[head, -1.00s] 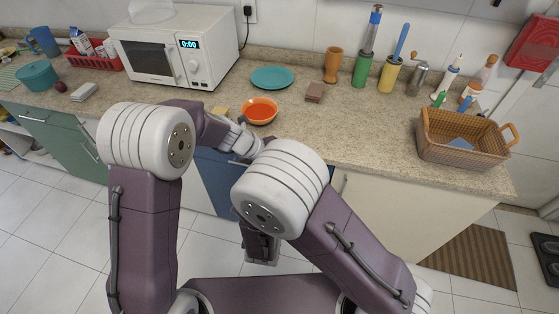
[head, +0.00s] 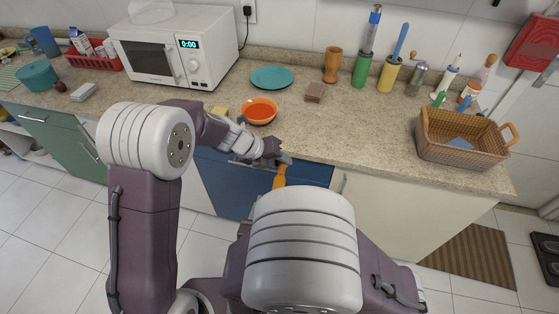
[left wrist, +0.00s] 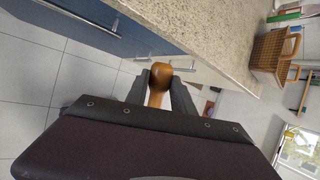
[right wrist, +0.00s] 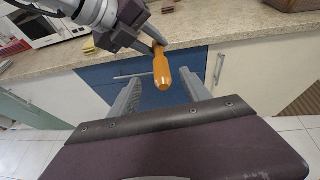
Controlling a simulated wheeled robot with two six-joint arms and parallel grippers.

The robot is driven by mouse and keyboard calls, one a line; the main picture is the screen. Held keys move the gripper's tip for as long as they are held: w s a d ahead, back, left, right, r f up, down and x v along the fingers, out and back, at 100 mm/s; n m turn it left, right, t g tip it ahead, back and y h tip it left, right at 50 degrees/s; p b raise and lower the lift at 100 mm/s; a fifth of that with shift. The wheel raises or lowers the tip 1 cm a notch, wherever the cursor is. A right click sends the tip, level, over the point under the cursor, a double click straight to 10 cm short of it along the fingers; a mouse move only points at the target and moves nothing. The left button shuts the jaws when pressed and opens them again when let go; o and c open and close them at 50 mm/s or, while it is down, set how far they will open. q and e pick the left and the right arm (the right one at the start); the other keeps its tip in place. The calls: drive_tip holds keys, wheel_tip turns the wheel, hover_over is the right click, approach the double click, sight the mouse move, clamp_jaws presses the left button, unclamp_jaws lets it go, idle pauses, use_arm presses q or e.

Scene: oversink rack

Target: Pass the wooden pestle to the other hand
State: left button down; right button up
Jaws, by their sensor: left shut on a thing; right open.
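The wooden pestle (head: 280,176) hangs in front of the counter in the head view, below its front edge. My left gripper (head: 281,161) is shut on its upper end. In the left wrist view, the pestle's rounded end (left wrist: 161,74) shows between the left fingers. In the right wrist view, the pestle (right wrist: 162,68) points its thick free end down toward my right gripper (right wrist: 162,92). The right gripper is open, with one finger on each side of that end in the picture. I cannot tell how deep the end sits between them. My right arm hides the right gripper in the head view.
An orange bowl (head: 259,109) stands near the counter's front edge, with a teal plate (head: 271,77) behind it. A wicker basket (head: 464,137) stands at the right. Blue cabinet fronts (head: 226,187) are close behind the pestle. The counter's middle right is clear.

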drive_tip(key=s+d+f+m+g, duration=0.3)
drive_tip(key=d+m+g, duration=0.45)
drive_tip(key=m, duration=0.65)
drive_tip(key=s+d+f+m+g, duration=0.35)
drive_tip(key=d+m+g, duration=0.45)
drive_tip(key=m, duration=0.6)
drive_tip(key=w+m+t+y, duration=0.1)
drive_tip(key=m, duration=0.1)
drive_tip(key=w+d+r+m+t+y, duration=0.1)
drive_tip(key=m, duration=0.1)
drive_tip(key=w+d+m+t, duration=0.1)
drive_tip(key=w+m, duration=0.1)
drive_tip(key=shift+r+y, duration=0.15)
drive_tip(key=shift+y, duration=0.25)
